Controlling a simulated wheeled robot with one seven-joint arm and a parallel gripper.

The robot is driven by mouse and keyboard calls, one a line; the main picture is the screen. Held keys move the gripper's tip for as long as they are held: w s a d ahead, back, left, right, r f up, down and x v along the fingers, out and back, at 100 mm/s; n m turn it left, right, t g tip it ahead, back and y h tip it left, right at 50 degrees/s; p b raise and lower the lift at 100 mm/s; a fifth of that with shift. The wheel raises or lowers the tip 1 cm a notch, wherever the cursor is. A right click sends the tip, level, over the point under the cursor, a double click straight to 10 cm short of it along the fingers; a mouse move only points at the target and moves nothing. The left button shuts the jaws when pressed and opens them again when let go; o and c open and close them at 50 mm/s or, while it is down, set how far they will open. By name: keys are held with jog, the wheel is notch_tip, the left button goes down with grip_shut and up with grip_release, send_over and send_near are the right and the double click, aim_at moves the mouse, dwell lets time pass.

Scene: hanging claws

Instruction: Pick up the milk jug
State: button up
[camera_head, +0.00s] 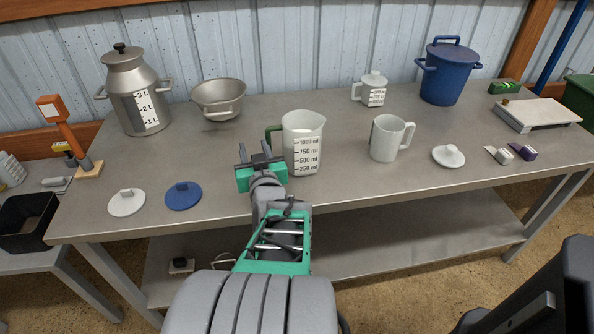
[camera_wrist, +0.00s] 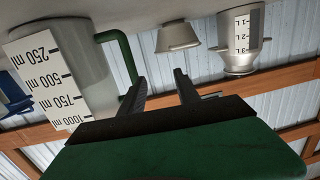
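A clear measuring jug (camera_head: 303,150) with a green handle and a millilitre scale stands upright on the metal table. It also shows at the left of the upside-down wrist view (camera_wrist: 75,70), its green handle (camera_wrist: 128,62) close beside one finger, not between the fingers. A metal milk can (camera_head: 137,95) with a litre scale stands at the back left; it shows in the wrist view (camera_wrist: 240,45). A small white lidded jug (camera_head: 373,92) stands at the back. I cannot tell which vessel is the milk jug. My gripper (camera_head: 256,154) is open and empty, just left of the measuring jug's handle.
A metal bowl (camera_head: 219,97) stands behind my gripper. A white mug (camera_head: 388,138) and white lid (camera_head: 448,156) are to the right. White (camera_head: 127,202) and blue (camera_head: 183,196) lids lie front left. A blue pot (camera_head: 447,75) is at the back right.

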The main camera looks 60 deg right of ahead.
aim_at(266, 128)
jog(key=s+d+m+h, duration=0.1)
jog(key=s+d+h, duration=0.1)
jog(key=shift+s+d+g, duration=0.25)
jog(key=shift+d+g, duration=0.05)
jog(key=shift+d, duration=0.05)
jog(key=x, duration=0.7)
jog(key=shift+d+r, duration=0.1)
jog(key=shift+d, duration=0.1)
jog(key=shift+c, duration=0.6)
grip_shut()
jog(key=shift+w+r, duration=0.1)
jog(key=shift+r, duration=0.1)
